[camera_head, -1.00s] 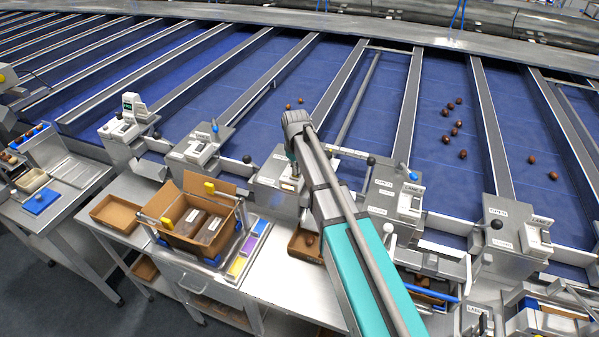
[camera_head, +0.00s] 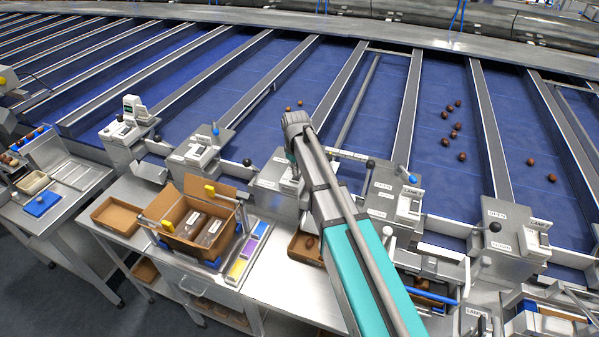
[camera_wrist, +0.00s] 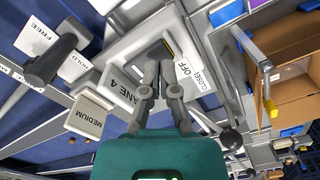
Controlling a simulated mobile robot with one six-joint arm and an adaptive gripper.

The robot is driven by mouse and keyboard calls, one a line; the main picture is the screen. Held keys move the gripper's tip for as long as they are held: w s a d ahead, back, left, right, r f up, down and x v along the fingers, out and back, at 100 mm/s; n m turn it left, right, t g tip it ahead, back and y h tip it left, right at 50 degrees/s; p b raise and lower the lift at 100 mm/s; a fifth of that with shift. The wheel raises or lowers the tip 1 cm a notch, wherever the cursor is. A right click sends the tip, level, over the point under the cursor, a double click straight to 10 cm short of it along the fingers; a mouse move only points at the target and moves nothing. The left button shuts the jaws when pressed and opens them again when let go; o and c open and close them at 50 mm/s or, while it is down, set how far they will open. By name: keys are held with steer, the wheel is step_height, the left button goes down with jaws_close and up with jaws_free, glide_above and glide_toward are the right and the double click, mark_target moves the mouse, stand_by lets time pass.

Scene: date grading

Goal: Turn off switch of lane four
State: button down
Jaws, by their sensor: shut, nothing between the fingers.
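The lane four switch box shows in the wrist view, with its "LANE 4" plate (camera_wrist: 122,88), an "OFF" label (camera_wrist: 183,69) and a "CLOSED" label (camera_wrist: 201,80). My gripper (camera_wrist: 159,65) is shut and empty, its fingertips over the recessed opening in this plate beside the "OFF" label. The fingers cover much of the opening, so I cannot tell the switch's position or whether they touch it. In the head view, the box (camera_head: 268,183) is partly hidden behind my arm, and the fingers are mostly hidden.
An open cardboard box (camera_head: 172,207) stands on the bench to the left. Neighbouring lane boxes (camera_head: 392,190) flank the lane four box. Dates (camera_head: 456,126) lie on the blue belts.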

mark_target(297, 178)
steer(key=shift+r+p, duration=2.55)
steer(key=shift+r, duration=0.25)
steer(key=shift+s+d+f, duration=0.1)
steer(key=shift+d+f, duration=0.05)
steer(key=shift+f, duration=0.05)
steer(key=s+d+f+m+b, duration=0.3)
steer(key=s+d+f+b, duration=0.4)
steer(key=s, duration=0.4)
steer(key=s+d+f+m+b, duration=0.4)
steer(key=s+d+f+b, duration=0.3)
steer(key=s, duration=0.4)
steer(key=shift+s+d+m, duration=0.15)
steer(key=shift+d+m, duration=0.15)
steer(key=shift+d, duration=0.6)
